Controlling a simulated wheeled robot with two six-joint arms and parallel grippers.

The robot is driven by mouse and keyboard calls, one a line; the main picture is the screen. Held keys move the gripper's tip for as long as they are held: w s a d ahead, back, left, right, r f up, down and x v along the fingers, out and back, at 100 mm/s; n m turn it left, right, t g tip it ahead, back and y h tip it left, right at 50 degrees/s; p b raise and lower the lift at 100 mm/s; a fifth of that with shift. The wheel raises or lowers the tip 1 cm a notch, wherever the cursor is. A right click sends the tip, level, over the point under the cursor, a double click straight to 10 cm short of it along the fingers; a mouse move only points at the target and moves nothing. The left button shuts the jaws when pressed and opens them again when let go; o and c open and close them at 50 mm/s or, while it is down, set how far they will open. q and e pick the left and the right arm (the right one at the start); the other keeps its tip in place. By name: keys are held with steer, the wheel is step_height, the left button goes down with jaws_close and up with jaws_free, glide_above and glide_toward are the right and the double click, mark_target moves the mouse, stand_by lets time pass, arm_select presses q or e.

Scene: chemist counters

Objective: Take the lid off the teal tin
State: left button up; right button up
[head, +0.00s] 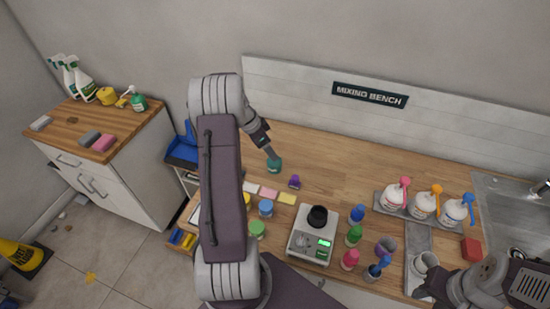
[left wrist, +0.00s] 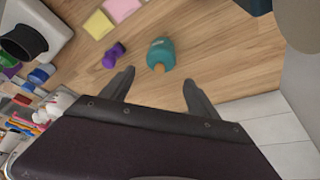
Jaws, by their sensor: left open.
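The teal tin (head: 274,167) stands on the wooden bench, just below my left gripper (head: 269,153) in the head view. In the left wrist view the tin (left wrist: 161,50) lies ahead of my left gripper (left wrist: 158,88), roughly in line with the gap between its fingers. A small orange-brown knob (left wrist: 159,68) shows on the tin's near side. The left fingers are apart with nothing between them.
A small purple object (head: 295,182) stands near the tin. Coloured pads (head: 268,193), a scale (head: 312,246) with a black vessel and several small bottles fill the bench front. Pump bottles (head: 424,205) stand right, by the sink (head: 505,210). The bench behind the tin is clear.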

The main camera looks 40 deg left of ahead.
arm_select(q)
steer(key=shift+w+f, duration=0.3)
steer(key=shift+f, duration=0.2)
steer(key=shift+s+d+f+p, duration=0.15)
steer(key=shift+f+p, duration=0.05)
steer(key=shift+p, duration=0.1)
steer(key=p+x, duration=0.1)
steer(key=x, duration=0.3)
steer(key=shift+s+f, duration=0.1)
steer(key=shift+s, duration=0.05)
steer(key=shift+w+f, duration=0.3)
steer(key=shift+f, duration=0.05)
steer(key=shift+s+r, duration=0.1)
steer(key=shift+s, duration=0.05)
steer(key=c, duration=0.5)
steer(key=shift+s+r, duration=0.1)
steer(key=shift+s, duration=0.05)
steer(key=c, duration=1)
jaws_close()
steer(key=shift+s+d, duration=0.1)
